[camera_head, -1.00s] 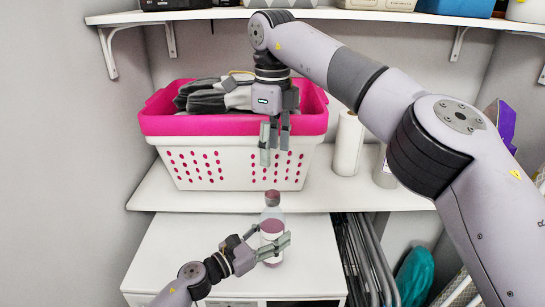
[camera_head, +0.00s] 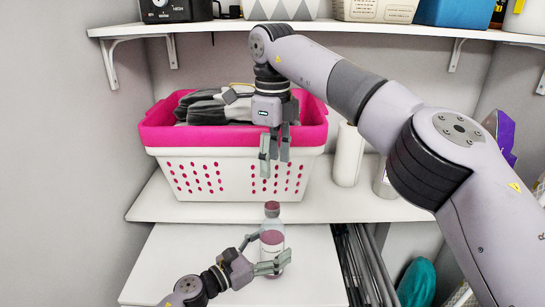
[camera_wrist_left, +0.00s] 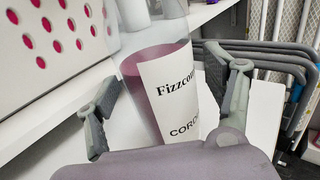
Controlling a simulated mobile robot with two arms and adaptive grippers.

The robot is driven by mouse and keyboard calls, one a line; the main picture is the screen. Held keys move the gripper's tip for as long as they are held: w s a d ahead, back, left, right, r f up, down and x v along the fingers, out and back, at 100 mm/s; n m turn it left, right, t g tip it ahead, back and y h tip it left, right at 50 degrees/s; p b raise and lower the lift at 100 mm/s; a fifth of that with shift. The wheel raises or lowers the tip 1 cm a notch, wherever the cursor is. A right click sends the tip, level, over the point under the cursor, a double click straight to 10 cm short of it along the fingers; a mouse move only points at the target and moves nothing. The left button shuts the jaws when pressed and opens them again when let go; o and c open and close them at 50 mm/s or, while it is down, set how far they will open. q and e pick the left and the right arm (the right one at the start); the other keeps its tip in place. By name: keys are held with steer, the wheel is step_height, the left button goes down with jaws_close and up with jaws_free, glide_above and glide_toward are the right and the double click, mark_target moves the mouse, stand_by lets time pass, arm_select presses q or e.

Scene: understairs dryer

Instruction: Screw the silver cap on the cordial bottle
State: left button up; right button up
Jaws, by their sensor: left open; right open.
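The cordial bottle (camera_head: 272,240) stands upright on the lower white surface. It is clear with dark pink liquid, and its top looks dull red in the head view. The left wrist view shows its white label and liquid (camera_wrist_left: 150,90), but its top is out of frame. My left gripper (camera_head: 268,254) is open at the bottle's lower body, with one finger on each side of it in the wrist view. My right gripper (camera_head: 275,166) is open, fingers pointing down, above the bottle and in front of the basket. I cannot make out a silver cap.
A white and pink laundry basket (camera_head: 232,172) with grey cloth stands on the shelf (camera_head: 340,205) behind. A paper roll (camera_head: 347,158) and a can (camera_head: 385,180) stand to its right. Folded metal frames (camera_head: 362,265) are right of the bottle. An upper shelf (camera_head: 330,31) runs above.

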arm_select(q)
steer(key=v, duration=1.1)
steer(key=shift+s+a, duration=0.2)
